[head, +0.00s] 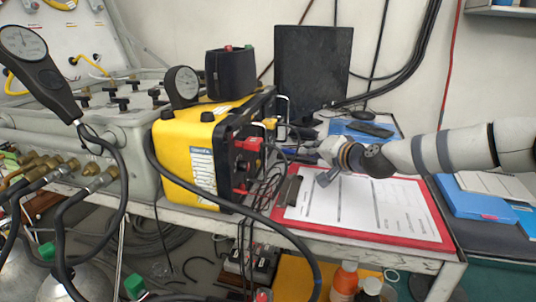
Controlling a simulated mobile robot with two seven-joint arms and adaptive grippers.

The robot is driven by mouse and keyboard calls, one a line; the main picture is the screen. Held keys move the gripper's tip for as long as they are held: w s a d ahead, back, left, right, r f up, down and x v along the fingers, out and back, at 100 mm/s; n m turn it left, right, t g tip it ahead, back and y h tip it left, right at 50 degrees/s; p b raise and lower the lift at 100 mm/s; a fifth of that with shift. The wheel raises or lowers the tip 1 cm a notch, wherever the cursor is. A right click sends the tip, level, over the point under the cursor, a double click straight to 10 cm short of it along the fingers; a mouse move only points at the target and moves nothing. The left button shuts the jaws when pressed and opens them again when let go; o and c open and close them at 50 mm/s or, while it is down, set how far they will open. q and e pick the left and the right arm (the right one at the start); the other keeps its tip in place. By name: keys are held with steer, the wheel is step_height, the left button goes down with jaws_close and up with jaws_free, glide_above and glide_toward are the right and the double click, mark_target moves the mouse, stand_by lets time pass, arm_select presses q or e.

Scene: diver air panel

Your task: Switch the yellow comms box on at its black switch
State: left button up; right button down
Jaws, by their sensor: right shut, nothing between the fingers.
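The yellow comms box (178,155) stands on the bench left of the middle, with a white label on its yellow side. Its dark panel (226,158) faces right and carries red and black fittings. I cannot tell which small dark part is the black switch. My right gripper (324,172) comes in from the right and is shut and empty. It is to the right of the box's panel, apart from it, over the upper part of the clipboard. My left gripper is not in view.
A red clipboard (365,212) with white paper lies along the front edge. Thin cables (268,185) run between box and clipboard, and a thick black hose crosses in front. A grey panel case (120,140) stands at left and a dark monitor (313,70) behind.

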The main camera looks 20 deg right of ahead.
steer(key=shift+w+a+f+b, duration=0.15)
steer(key=shift+w+a, duration=0.55)
steer(key=shift+a, duration=0.2)
steer(key=shift+w+a+f+b, duration=0.15)
steer(key=shift+w+a+b, duration=0.05)
steer(key=shift+w+a, duration=0.6)
steer(key=shift+w+a+f+b, duration=0.15)
steer(key=shift+w+a, duration=0.45)
steer(key=shift+a, duration=0.4)
steer(key=shift+w+a+f, duration=0.1)
steer(key=shift+w+a, duration=0.15)
steer(key=shift+a, duration=0.1)
steer(key=shift+w+a, duration=0.15)
steer(key=shift+a, duration=0.1)
steer(key=shift+s+d, duration=0.45)
steer(key=shift+d, duration=0.1)
